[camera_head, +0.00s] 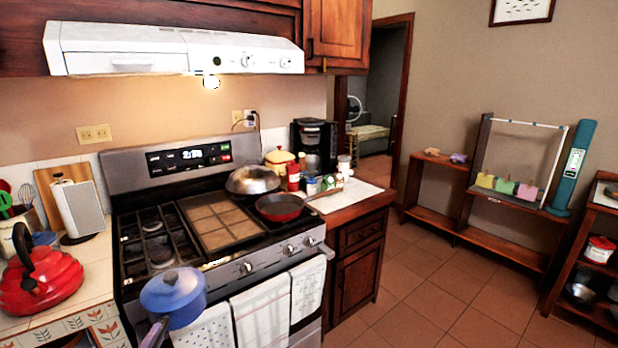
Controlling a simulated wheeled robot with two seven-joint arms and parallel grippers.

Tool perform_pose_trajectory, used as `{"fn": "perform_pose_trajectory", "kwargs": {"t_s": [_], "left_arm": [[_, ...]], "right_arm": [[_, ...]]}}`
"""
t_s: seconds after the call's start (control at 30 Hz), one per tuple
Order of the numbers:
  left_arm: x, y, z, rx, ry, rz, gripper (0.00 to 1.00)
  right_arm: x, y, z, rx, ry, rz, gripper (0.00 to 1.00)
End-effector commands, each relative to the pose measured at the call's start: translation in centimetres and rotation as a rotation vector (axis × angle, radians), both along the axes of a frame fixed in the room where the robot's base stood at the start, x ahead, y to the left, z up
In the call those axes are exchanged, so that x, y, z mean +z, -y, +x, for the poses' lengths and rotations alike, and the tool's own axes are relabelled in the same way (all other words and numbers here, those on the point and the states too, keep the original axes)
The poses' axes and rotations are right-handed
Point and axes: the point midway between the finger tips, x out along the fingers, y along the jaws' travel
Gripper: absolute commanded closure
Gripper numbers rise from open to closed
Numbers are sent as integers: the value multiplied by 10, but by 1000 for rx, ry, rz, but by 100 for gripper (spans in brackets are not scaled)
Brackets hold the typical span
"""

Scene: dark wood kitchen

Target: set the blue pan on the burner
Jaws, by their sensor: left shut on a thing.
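The blue pan (172,298) is in front of the stove's left front edge, held off any surface. Its rounded side and lighter blue top show. Its handle runs down and left to my left gripper (156,328), which is shut on it at the lower edge of the view; the fingers are small and hard to make out. The stove (230,266) has bare burners on its left side, a front one (162,256) and a rear one (152,226). The pan hangs just nearer than the front one. My right gripper is not in view.
A flat griddle (217,217) covers the stove's middle. A red pan (280,207) and a domed metal vessel (252,180) occupy its right side. A red kettle (40,279) stands on the left counter. Towels (262,318) hang on the oven front. The range hood (170,48) is above.

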Motion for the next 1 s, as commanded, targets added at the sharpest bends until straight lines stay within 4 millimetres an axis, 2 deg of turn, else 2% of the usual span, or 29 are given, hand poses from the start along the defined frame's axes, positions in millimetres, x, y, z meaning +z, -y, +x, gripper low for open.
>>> {"fn": "perform_pose_trajectory", "kwargs": {"t_s": [0.1,0.2,0.3,0.43,0.6,1.0], "left_arm": [[-29,40,-31,-42,-1,-8,100],[-47,73,-56,-82,0,-7,100],[-59,102,-77,-115,1,-6,100],[-68,129,-97,-150,4,-2,100],[-72,147,-109,-173,7,2,100],[-72,148,-109,-172,7,4,100]], "right_arm": [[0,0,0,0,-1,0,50],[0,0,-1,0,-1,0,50],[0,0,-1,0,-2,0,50],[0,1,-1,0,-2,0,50],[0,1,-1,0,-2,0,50],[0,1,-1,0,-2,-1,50]]}}
